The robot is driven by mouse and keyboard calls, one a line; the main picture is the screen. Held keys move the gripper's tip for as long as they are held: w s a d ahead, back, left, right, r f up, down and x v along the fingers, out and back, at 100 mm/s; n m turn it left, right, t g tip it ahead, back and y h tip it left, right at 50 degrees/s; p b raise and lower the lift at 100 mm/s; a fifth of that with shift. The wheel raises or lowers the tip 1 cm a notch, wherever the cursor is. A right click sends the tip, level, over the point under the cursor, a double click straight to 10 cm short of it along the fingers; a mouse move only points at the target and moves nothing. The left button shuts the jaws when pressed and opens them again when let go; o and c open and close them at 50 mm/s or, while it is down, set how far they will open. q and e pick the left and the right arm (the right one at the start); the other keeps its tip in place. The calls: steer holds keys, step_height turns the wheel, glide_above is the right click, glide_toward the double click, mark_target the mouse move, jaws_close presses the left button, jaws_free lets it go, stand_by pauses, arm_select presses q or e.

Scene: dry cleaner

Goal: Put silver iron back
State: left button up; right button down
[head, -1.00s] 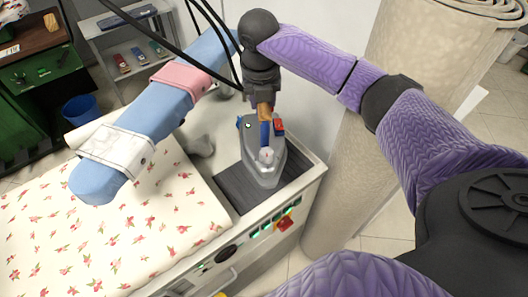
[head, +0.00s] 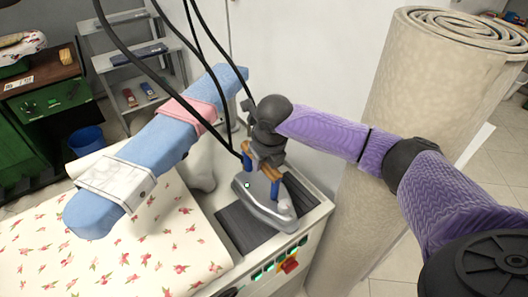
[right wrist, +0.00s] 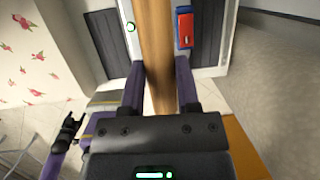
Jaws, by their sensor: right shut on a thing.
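The silver iron (head: 262,207) is at the dark ribbed rest (head: 238,232) on the corner of the ironing table, its long side running toward the lower right. I cannot tell whether its sole touches the rest. My right gripper (head: 265,168) is shut on the iron's wooden handle, between its blue posts. In the right wrist view the wooden handle (right wrist: 157,50) runs between the two fingers (right wrist: 158,88), and a red switch (right wrist: 185,28) shows beside it.
A blue sleeve board (head: 150,140) with pink and white bands stands left of the iron. Floral cloth (head: 130,230) covers the table. Black cables (head: 215,90) hang behind the iron. Control buttons (head: 290,265) line the table's front. A large beige roll (head: 420,80) stands right.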

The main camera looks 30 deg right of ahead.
steer(key=shift+x, duration=1.15)
steer(key=shift+s, duration=0.2)
steer(key=shift+c, duration=1.6)
jaws_free()
steer(key=shift+s+f, duration=0.1)
steer(key=shift+s, duration=0.05)
arm_select(q)
steer(key=shift+s+a+f, duration=0.1)
steer(key=shift+a+f, duration=0.15)
steer(key=shift+f, duration=0.05)
arm_select(e)
steer(key=p+v, duration=0.3)
steer(key=v, duration=0.8)
steer(key=shift+a+r, duration=0.1)
steer(key=shift+r, duration=0.1)
arm_select(q)
steer(key=r, duration=0.3)
steer(key=shift+d+r, duration=0.2)
steer(key=shift+r, duration=0.15)
arm_select(e)
steer(key=shift+s+r, duration=0.15)
steer(key=shift+r, duration=0.2)
